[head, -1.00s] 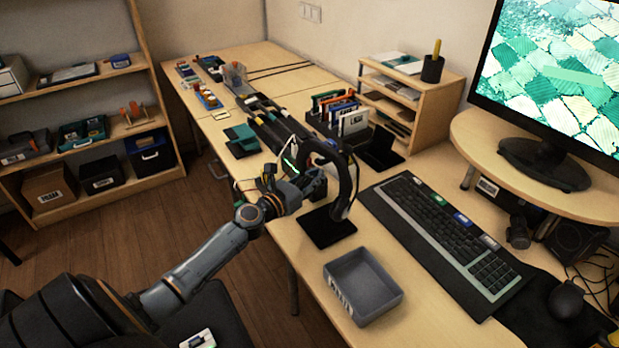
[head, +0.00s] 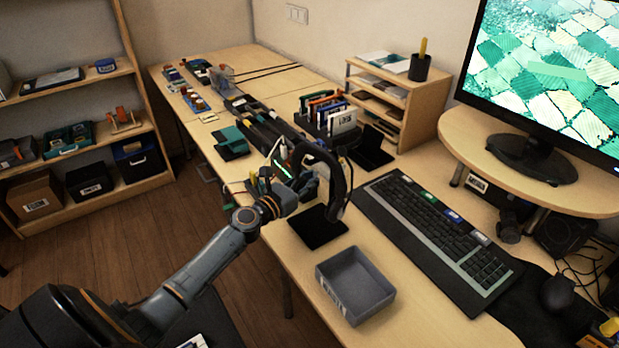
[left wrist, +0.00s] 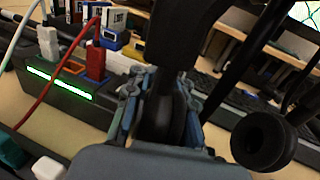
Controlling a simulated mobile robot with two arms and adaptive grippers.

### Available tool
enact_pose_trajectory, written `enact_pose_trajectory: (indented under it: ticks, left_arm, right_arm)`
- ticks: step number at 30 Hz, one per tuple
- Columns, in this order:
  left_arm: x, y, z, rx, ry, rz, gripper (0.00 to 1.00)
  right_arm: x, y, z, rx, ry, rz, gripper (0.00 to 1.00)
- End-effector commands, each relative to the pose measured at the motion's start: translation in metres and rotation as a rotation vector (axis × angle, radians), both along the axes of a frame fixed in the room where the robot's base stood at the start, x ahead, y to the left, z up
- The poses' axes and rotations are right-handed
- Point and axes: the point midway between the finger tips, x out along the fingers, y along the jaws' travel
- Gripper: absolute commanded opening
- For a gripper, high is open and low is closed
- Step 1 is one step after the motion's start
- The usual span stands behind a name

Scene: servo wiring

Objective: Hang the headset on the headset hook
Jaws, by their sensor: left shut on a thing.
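The black headset (head: 342,184) stands out over the desk, its band arching above a flat black plate (head: 318,226). My left gripper (head: 309,189) is at the headset's left side. In the left wrist view my left gripper (left wrist: 160,112) is shut on the headset, with its fingers on both sides of one ear cup (left wrist: 168,118). The other ear cup (left wrist: 262,141) hangs free at the right. I cannot clearly make out the headset hook. Whether the headset touches the plate or a stand is hidden. My right gripper is not in view.
A grey tray (head: 355,284) is in front of the plate, and a keyboard (head: 440,235) lies to the right. A black box with a green light strip (left wrist: 60,83) and cables is close to my left gripper. A rack of coloured cases (head: 333,115) and a wooden shelf (head: 395,105) stand behind.

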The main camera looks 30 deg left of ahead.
Motion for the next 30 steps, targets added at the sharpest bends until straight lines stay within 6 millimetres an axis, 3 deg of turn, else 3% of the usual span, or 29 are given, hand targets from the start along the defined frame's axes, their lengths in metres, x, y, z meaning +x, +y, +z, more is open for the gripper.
enact_pose_trajectory:
  ticks: [3, 4, 8, 20, 30]
  left_arm:
    - [0.000, 0.000, 0.001, 0.000, -0.002, 0.000, 0.00]
    - [0.000, 0.000, 0.001, 0.000, -0.002, 0.000, 0.23]
    - [0.000, 0.000, 0.001, 0.000, -0.001, 0.000, 0.50]
    - [-0.006, 0.001, -0.001, 0.000, 0.001, -0.001, 0.50]
    - [-0.067, 0.008, -0.002, -0.001, 0.003, 0.001, 0.50]
  right_arm:
    - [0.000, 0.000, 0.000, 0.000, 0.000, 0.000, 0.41]
    - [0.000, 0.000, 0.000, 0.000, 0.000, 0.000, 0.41]
    - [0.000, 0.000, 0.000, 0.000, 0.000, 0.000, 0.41]
    - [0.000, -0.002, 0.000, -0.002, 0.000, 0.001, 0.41]
    - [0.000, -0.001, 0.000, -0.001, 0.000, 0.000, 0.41]
